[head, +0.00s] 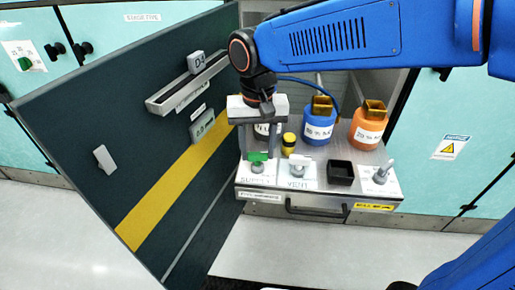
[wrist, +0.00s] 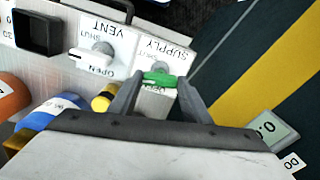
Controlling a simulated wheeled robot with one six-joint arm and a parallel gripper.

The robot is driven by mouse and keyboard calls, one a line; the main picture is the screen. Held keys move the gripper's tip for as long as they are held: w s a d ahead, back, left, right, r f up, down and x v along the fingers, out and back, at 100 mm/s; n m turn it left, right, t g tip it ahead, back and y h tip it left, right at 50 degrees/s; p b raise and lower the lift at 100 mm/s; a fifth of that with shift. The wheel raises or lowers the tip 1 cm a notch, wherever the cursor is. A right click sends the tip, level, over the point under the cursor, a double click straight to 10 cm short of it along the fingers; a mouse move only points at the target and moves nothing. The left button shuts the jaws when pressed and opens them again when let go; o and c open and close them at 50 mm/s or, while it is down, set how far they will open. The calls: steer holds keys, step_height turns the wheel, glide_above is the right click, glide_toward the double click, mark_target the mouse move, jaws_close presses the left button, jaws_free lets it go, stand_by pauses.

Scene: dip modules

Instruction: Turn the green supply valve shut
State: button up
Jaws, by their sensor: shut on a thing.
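The green supply valve handle (head: 258,157) sits on a white plate marked SUPPLY, at the front left of the pulled-out shelf. My gripper (head: 259,150) reaches down over it from above. In the wrist view, the green handle (wrist: 160,79) lies between the two grey fingers of my gripper (wrist: 160,92), which are shut on it. The handle lies crosswise between the fingers. SHUT is printed on its far side there, and lettering on its near side is partly covered. The exact angle of the handle to its marks is hard to tell.
The vent valve (head: 298,167) with a white handle stands just right. Behind are a small yellow-and-black item (head: 289,141), a blue bottle (head: 319,124) and an orange bottle (head: 368,127). A black square cup (head: 340,173) is farther right. A dark open door (head: 130,130) stands close on the left.

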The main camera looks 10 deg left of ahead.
mark_target(258, 152)
steer(key=shift+m, duration=1.1)
steer(key=o, duration=1)
steer(key=shift+o, duration=0.2)
step_height(258, 152, up, 17)
steer(key=shift+r, duration=0.2)
steer(key=shift+d, duration=0.1)
